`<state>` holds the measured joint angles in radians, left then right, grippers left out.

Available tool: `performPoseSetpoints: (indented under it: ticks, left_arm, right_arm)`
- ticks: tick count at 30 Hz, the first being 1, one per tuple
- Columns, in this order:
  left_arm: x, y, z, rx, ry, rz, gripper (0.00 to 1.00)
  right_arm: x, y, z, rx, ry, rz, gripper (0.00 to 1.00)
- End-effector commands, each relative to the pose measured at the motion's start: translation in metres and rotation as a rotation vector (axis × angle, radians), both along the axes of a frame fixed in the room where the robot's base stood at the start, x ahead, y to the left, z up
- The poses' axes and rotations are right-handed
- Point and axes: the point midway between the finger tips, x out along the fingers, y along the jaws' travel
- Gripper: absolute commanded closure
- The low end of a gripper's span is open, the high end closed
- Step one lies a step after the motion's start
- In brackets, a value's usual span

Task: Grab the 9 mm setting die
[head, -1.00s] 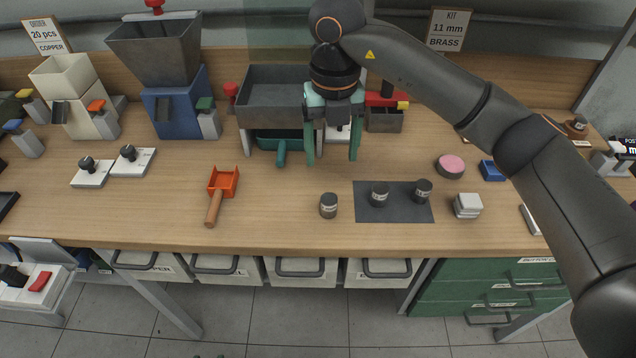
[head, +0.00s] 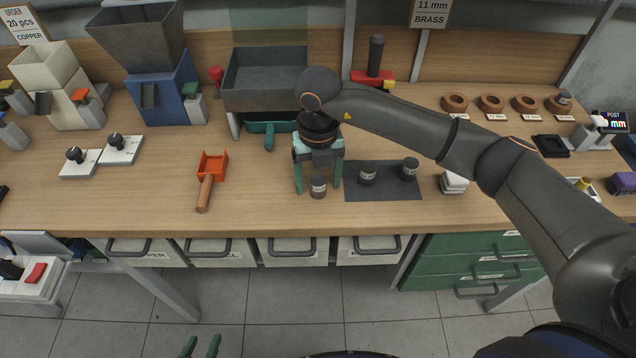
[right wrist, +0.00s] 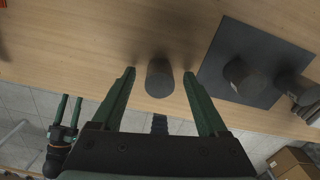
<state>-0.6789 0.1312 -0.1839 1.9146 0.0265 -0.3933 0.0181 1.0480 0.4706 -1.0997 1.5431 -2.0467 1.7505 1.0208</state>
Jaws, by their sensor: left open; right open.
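Three dark cylindrical dies with pale labels show in the head view. One die (head: 318,187) stands on bare wood, and two others, a middle die (head: 367,176) and a right die (head: 409,170), stand on the dark mat (head: 385,193). The label sizes are too small to read, so I cannot tell which is 9 mm. My right gripper (head: 318,185) is open, its green fingers either side of the die on the wood. The right wrist view shows this die (right wrist: 159,78) between the fingertips (right wrist: 161,71), with gaps on both sides. My left gripper (head: 200,347) is open and empty, low in front of the bench.
An orange scoop (head: 211,164) lies left of the dies. Bare wood lies between the orange scoop and the gripper.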

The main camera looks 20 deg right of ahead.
Motion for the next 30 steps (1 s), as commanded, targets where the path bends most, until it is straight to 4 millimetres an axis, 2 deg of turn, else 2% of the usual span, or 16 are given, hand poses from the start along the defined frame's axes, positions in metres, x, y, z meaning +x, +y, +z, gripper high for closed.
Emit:
performPoseSetpoints:
  ticks: [5, 24, 30]
  left_arm:
    - [0.0001, 0.0001, -0.0001, 0.0, 0.0, 0.0, 0.5]
    - [0.0, 0.0001, -0.0003, 0.001, 0.001, -0.001, 0.5]
    - [0.0, 0.0001, -0.0003, 0.001, 0.001, -0.001, 0.5]
  right_arm:
    - [-0.0001, 0.0002, 0.0, 0.0, 0.0, 0.001, 0.26]
    - [-0.0001, 0.0003, 0.0006, 0.0, 0.0, 0.001, 0.98]
    - [0.0, 0.0002, 0.0007, 0.0, 0.0, 0.001, 1.0]
